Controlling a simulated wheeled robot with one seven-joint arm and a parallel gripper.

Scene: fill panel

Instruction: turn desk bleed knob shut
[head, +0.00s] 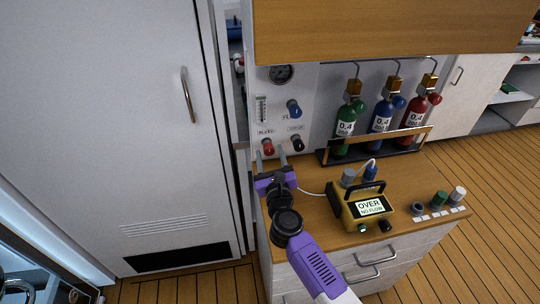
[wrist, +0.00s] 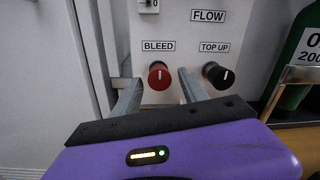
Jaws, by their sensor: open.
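The red bleed knob (head: 268,147) is on the white wall panel, under a BLEED label. In the wrist view the red knob (wrist: 158,76) shows a white pointer line standing about upright. My gripper (head: 271,156) is open in front of the panel, just below and before the knob in the head view. In the wrist view my two fingers (wrist: 158,88) stand left and right of the knob, with gaps on both sides. I see no contact, and the depth between fingertips and knob is hard to tell.
A black TOP UP knob (wrist: 217,75) is close right of my right finger. A blue FLOW knob (head: 294,107) is above. Green, blue and red cylinders (head: 381,117) stand in a rack to the right. A yellow meter (head: 346,217) reading "OVER NO FLOW" sits on the wooden desk top (head: 312,208).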

